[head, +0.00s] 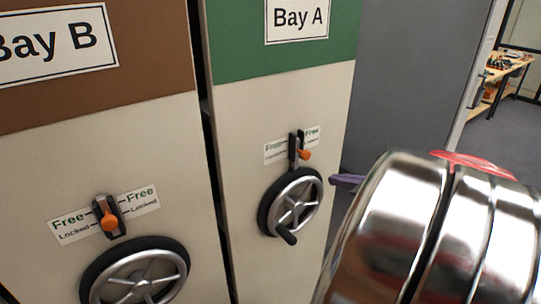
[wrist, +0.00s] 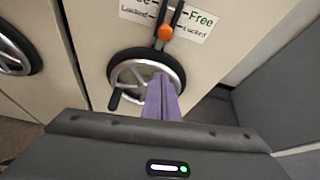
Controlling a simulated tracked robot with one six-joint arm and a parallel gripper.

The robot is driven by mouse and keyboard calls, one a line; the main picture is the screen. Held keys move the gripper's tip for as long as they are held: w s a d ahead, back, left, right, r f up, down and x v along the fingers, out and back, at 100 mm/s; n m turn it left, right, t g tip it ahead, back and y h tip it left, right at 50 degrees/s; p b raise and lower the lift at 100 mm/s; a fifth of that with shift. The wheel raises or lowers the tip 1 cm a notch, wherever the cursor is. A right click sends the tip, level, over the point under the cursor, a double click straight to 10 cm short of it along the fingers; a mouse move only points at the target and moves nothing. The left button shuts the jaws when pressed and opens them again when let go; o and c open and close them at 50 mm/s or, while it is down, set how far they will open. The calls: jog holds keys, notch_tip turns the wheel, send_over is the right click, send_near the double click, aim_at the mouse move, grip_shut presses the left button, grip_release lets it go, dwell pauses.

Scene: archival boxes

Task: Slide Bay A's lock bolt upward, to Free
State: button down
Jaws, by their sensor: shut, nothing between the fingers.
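Bay A's lock bolt is an orange knob (head: 304,155) in a dark vertical slot on the cream panel under the green Bay A sign (head: 298,18). In the wrist view the bolt (wrist: 166,32) stands at the top, level with the Locked marks and below Free. My gripper's purple fingers (wrist: 162,98) are shut and empty. In the wrist view they overlap the lower right of Bay A's handwheel, below the knob. In the head view my gripper (head: 335,180) shows to the right of the wheel, apart from the bolt. My shiny arm hides part of the right side.
Bay A's handwheel (head: 262,217), with a dark crank handle, sits just below the bolt. Bay B's panel at left has its own orange bolt (head: 109,221) and handwheel (head: 98,268). A dark gap divides the bays. A workbench (head: 508,68) stands far right.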

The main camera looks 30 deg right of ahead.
jog(key=w, duration=0.9)
jog(key=shift+w+a+f, duration=0.2)
dwell(0.5)
